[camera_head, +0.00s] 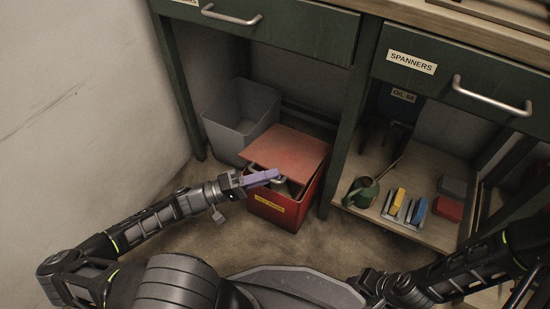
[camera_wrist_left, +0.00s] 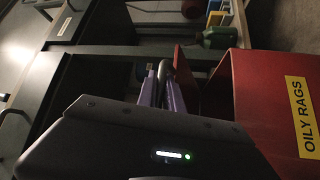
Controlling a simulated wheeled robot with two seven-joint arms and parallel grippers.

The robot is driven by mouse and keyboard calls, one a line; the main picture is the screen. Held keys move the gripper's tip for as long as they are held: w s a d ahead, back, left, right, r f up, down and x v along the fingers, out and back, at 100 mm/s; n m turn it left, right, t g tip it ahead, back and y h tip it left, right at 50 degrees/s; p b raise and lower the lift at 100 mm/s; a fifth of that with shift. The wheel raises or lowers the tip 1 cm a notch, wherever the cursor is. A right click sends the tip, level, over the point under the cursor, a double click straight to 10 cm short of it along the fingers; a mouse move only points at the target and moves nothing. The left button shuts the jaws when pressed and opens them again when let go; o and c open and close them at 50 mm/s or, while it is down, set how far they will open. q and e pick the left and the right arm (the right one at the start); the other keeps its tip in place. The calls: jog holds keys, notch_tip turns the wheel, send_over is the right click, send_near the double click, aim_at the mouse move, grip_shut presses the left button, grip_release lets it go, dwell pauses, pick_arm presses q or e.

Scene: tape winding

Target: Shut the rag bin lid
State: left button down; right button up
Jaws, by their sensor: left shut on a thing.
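The red rag bin (camera_head: 299,207) stands on the floor under the bench, with a yellow label on its front. Its lighter red lid (camera_head: 288,150) is partly raised, leaving a dark gap above the bin's front. In the left wrist view, the lid (camera_wrist_left: 184,80) shows edge-on beside the bin wall (camera_wrist_left: 262,95) marked "OILY RAGS". My left gripper (camera_head: 276,175) is at the lid's front edge. Its purple fingers (camera_wrist_left: 165,85) are shut on a grey handle (camera_wrist_left: 165,70). My right gripper (camera_head: 372,284) is low at front right, its fingers unclear.
A grey open bin (camera_head: 243,117) stands behind and left of the red bin. A green bench leg (camera_head: 346,125) is close on the right. The lower shelf (camera_head: 395,222) holds a green can (camera_head: 362,192) and several coloured blocks. Bare floor lies in front.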

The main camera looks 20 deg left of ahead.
pick_arm(q)
notch_tip(320, 180, down, 8)
jog(key=s+m+h+b, duration=0.1)
jog(key=s+m+h, duration=0.1)
jog(key=m, duration=0.1)
jog(key=shift+m, duration=0.3)
jog(key=c, duration=1.8)
grip_release()
jog(key=shift+o, duration=0.2)
jog(key=shift+a, duration=0.15)
jog(key=v, duration=0.7)
jog(key=shift+a+f, duration=0.2)
jog(key=shift+f, duration=0.1)
jog(key=shift+s, duration=0.15)
